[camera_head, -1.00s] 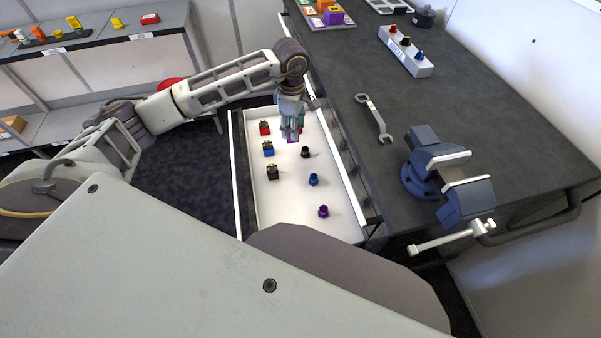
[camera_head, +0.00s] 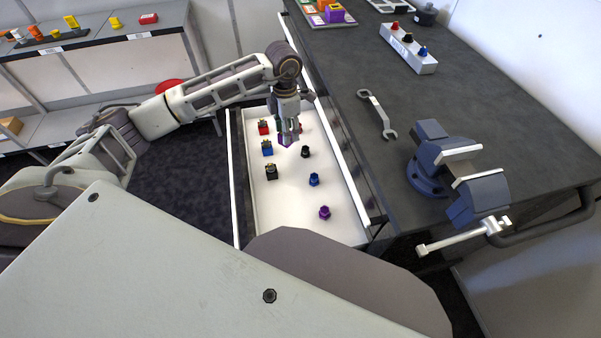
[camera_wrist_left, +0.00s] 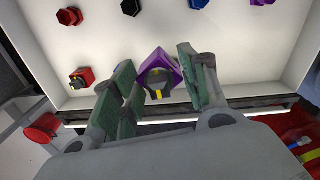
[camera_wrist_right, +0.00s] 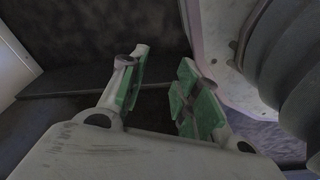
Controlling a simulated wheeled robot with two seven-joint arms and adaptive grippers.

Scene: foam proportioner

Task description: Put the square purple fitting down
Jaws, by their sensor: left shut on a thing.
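The square purple fitting (camera_wrist_left: 158,72) sits between the green-padded fingers of my left gripper (camera_wrist_left: 157,85) in the left wrist view, with its dark round part and yellow mark facing the camera. In the head view, my left gripper (camera_head: 290,133) points down into the far part of the white drawer (camera_head: 290,218), and a bit of the purple fitting (camera_head: 284,141) shows beside the fingers. I cannot tell whether it touches the drawer floor. My right gripper (camera_wrist_right: 158,88) has its fingers apart and empty in the right wrist view.
Square red (camera_head: 263,127), blue (camera_head: 267,148) and black (camera_head: 271,172) fittings stand along the drawer's left side. Hexagonal black (camera_head: 305,152), blue (camera_head: 314,179) and purple (camera_head: 324,212) pieces stand to the right. The workbench with a vise (camera_head: 447,165) and wrench (camera_head: 376,114) borders the drawer.

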